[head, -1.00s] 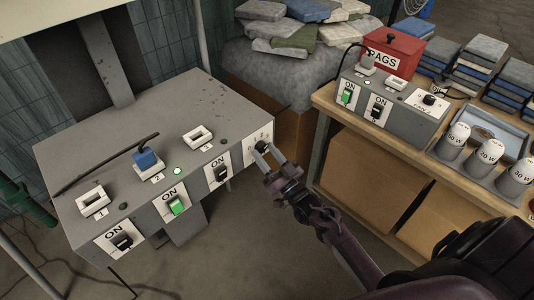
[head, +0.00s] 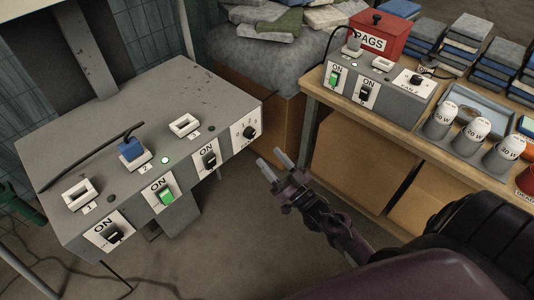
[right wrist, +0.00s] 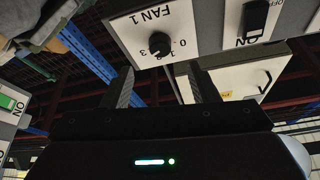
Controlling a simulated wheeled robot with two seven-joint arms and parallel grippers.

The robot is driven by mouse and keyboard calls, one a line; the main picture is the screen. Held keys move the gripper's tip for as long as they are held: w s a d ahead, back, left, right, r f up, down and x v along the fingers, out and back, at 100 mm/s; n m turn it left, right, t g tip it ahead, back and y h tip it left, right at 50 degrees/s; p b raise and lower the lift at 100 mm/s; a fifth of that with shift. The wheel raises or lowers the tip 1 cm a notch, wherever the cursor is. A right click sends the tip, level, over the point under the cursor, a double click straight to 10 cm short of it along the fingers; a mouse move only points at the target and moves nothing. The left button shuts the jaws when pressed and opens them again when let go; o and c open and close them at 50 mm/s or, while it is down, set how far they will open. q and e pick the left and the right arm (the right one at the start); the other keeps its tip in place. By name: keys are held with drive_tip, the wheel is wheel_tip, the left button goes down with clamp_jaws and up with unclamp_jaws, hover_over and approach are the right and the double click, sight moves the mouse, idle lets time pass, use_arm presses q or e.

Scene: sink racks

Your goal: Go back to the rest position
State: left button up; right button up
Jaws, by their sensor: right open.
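My right gripper (head: 273,168) is open and empty. It hangs in the air to the right of the large grey switch box (head: 230,92), apart from its black knob (head: 249,132). In the right wrist view the two fingers (right wrist: 160,88) stand apart, with a dial marked FAN 1 (right wrist: 158,44) beyond them. The box front carries several ON switches, and one green switch (head: 165,195) is beside a lit green lamp (head: 165,160). A blue plug (head: 131,149) sits in a socket on top. My left gripper is not in view.

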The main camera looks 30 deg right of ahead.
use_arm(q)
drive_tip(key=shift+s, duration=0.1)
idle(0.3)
use_arm(e)
drive_tip(key=s+a+f+g+h+p, duration=0.1)
drive_tip(key=s+f+g, duration=0.3)
drive_tip(key=f, duration=0.5)
drive_tip(key=s+a+f+g+h+p, duration=0.1)
drive_tip(key=s+f+g+p, duration=0.2)
drive_tip(key=f, duration=0.6)
drive_tip(key=s+a+f+g+h, duration=0.1)
drive_tip(key=s+f+g, duration=0.3)
drive_tip(key=f, duration=0.4)
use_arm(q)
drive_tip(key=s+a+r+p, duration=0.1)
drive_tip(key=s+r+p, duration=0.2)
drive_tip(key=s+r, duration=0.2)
use_arm(e)
drive_tip(key=s+f+n+g+h, duration=0.1)
drive_tip(key=s+f+g, duration=0.4)
drive_tip(key=s, duration=0.9)
drive_tip(key=s+f+n+g+h, duration=0.1)
drive_tip(key=s+f+g, duration=0.3)
drive_tip(key=s, duration=0.9)
wheel_tip(320, 180, down, 4)
drive_tip(key=shift+s+a+r+g, duration=0.1)
drive_tip(key=shift+s+a+g, duration=0.25)
drive_tip(key=shift+a+g, duration=0.05)
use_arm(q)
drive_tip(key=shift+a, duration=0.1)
